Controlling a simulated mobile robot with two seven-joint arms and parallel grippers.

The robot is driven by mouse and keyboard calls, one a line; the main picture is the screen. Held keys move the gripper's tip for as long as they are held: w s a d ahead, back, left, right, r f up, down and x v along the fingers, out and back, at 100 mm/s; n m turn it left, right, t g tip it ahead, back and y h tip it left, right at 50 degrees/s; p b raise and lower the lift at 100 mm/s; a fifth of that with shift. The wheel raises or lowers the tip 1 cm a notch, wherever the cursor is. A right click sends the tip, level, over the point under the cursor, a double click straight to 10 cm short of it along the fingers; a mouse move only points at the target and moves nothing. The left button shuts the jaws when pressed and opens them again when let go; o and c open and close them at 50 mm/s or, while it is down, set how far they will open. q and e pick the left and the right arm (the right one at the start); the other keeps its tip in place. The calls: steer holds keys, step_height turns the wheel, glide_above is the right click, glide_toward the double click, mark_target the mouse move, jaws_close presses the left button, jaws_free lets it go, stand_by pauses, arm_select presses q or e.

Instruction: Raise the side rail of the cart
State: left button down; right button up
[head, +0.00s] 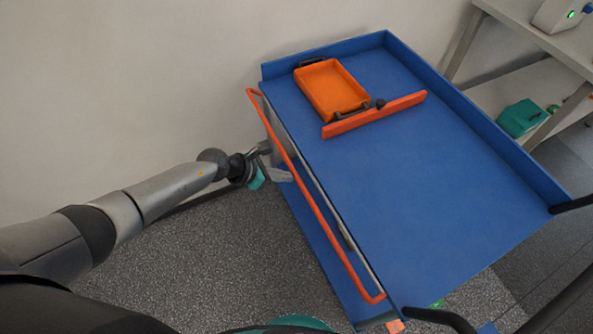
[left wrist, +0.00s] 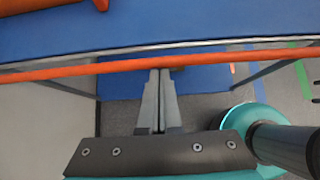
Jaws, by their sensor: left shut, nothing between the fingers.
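The blue cart (head: 400,190) stands in the middle of the head view. Its orange side rail (head: 318,205) runs along the cart's left long side, outside the top's edge, and appears to hang at or below the level of the top. My left gripper (head: 284,174) is beside this side, close to the rail. In the left wrist view the two fingers (left wrist: 160,74) are shut together and empty. Their tips lie just at the rail (left wrist: 110,66); whether they touch it I cannot tell. My right gripper is not in view.
An orange tray (head: 362,94) with dark handles sits on the cart top, with an orange bar (head: 375,115) beside it. A grey bench (head: 550,40) stands at the right, with a teal box (head: 520,118) on its lower shelf. A wall lies behind; the floor left of the cart is clear.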

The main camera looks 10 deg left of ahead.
mark_target(293, 172)
arm_select(q)
steer(key=p, duration=0.1)
steer(key=r+p, duration=0.1)
steer(key=shift+w+d+r+y+p, duration=0.25)
steer(key=shift+w+r+y+p, duration=0.05)
steer(key=shift+r+y+p, duration=0.1)
steer(key=r+g+y+p, duration=0.1)
steer(key=p, duration=0.2)
steer(key=shift+w+d, duration=0.3)
steer(key=shift+d, duration=0.1)
steer(key=shift+w+d+g+y+p, duration=0.1)
steer(key=shift+d+g+y+p, duration=0.1)
steer(key=shift+g+y+p, duration=0.15)
steer(key=shift+w+d+r+g+y, duration=0.2)
steer(key=shift+g+y, duration=0.05)
steer(key=w+d, duration=0.1)
steer(key=w+d+r+g+y+b, duration=0.1)
steer(key=d, duration=0.1)
steer(key=shift+w+r, duration=0.1)
steer(key=shift+r, duration=0.05)
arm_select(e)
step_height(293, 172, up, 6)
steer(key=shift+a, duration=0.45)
arm_select(q)
steer(key=shift+d, duration=0.1)
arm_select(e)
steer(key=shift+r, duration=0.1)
arm_select(q)
steer(key=shift+r, duration=0.1)
